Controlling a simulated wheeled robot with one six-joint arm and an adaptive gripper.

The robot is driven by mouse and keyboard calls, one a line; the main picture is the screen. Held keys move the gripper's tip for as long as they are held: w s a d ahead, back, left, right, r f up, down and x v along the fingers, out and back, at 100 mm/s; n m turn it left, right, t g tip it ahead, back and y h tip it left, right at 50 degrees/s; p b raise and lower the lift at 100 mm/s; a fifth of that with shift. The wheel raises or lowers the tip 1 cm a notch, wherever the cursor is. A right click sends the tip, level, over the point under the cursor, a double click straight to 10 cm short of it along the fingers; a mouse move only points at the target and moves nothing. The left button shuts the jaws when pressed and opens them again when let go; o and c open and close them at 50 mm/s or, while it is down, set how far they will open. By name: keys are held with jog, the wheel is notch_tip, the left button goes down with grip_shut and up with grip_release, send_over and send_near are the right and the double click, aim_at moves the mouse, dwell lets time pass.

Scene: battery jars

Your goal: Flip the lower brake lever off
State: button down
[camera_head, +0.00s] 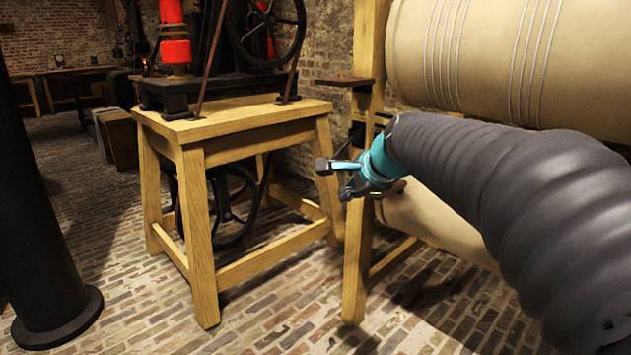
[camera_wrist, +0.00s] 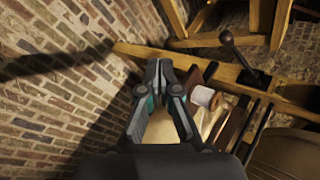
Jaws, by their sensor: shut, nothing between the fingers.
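A black lever with a round knob (camera_wrist: 226,38) stands out from a dark plate on a wooden beam, at upper right in the wrist view. I cannot tell whether it is the lower brake lever or which way it is set. My gripper (camera_wrist: 159,64) is shut and empty, apart from this lever and to its left in that view. In the head view my gripper (camera_head: 334,177) is beside the wooden post (camera_head: 357,255), in front of the lower cream drum (camera_head: 432,222).
A large cream drum (camera_head: 480,55) lies above my arm. A wooden stand (camera_head: 235,150) with a black machine is to the left. A white spool (camera_wrist: 203,97) is right of my fingers. Brick floor (camera_head: 280,320) lies open in front.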

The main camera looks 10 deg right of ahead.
aim_at(339, 151)
jog(key=w+d+m+t+b, duration=0.1)
jog(key=w+d+m, duration=0.3)
jog(key=w+m, duration=0.5)
jog(key=w+t, duration=0.1)
jog(key=w, duration=0.4)
jog(key=shift+w+d+r+y+b, duration=0.15)
jog(key=shift+w+y+b, duration=0.15)
jog(key=shift+b, duration=0.05)
jog(key=shift+w, duration=0.1)
jog(key=b+x, duration=0.1)
jog(key=x, duration=0.9)
jog(key=shift+r, duration=0.1)
